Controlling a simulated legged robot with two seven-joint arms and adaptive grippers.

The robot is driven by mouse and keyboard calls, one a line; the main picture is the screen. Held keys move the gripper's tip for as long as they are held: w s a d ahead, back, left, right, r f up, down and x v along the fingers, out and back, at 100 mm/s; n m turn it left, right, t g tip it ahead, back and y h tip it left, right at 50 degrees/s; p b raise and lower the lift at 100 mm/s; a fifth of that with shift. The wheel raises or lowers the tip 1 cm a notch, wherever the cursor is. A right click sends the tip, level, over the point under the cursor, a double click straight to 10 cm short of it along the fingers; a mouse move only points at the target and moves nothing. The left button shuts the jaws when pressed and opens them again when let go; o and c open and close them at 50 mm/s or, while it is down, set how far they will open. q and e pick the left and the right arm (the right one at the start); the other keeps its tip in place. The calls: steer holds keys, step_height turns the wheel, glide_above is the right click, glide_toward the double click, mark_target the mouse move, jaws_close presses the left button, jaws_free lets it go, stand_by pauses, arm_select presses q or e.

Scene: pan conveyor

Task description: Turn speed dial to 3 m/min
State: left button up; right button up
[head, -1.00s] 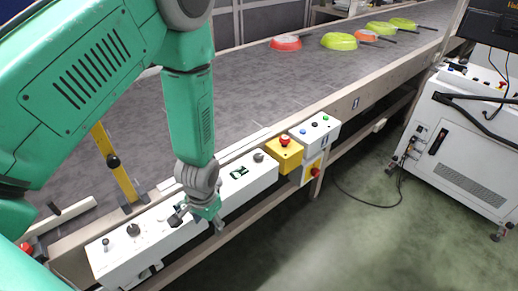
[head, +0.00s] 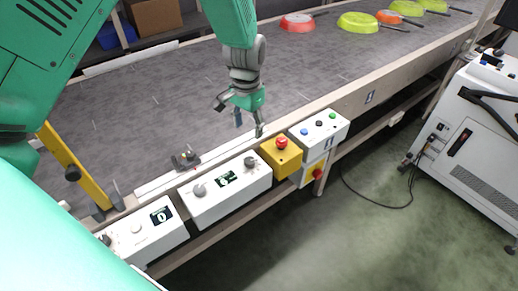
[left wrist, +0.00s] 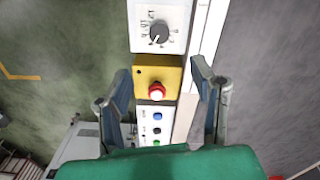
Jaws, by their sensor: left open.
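A white control box (head: 215,203) on the conveyor's front rail carries a grey knob (head: 200,190), a small dark display (head: 226,179) and a dark dial (head: 251,162) at its right end. In the left wrist view this dial (left wrist: 159,32) has a printed number scale around it; the figures are too blurred to read surely. My left gripper (head: 240,115) is open and empty, above the conveyor edge near the dial and yellow box, touching neither. In the left wrist view, the open fingers (left wrist: 162,70) stand either side of the yellow box, with the dial beyond them. My right gripper is out of view.
A yellow box with a red emergency button (head: 282,143) and a white box with coloured buttons (head: 319,130) adjoin on the right. Another white box (head: 145,234) with a display is at left. Pans (head: 357,22) lie far on the belt. A yellow post (head: 75,168) stands left.

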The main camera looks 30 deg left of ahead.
mark_target(250, 160)
arm_select(q)
step_height(250, 160, down, 14)
steer(key=shift+s+r, duration=0.1)
steer(key=shift+r, duration=0.05)
stand_by(0.3)
steer(key=c, duration=1.1)
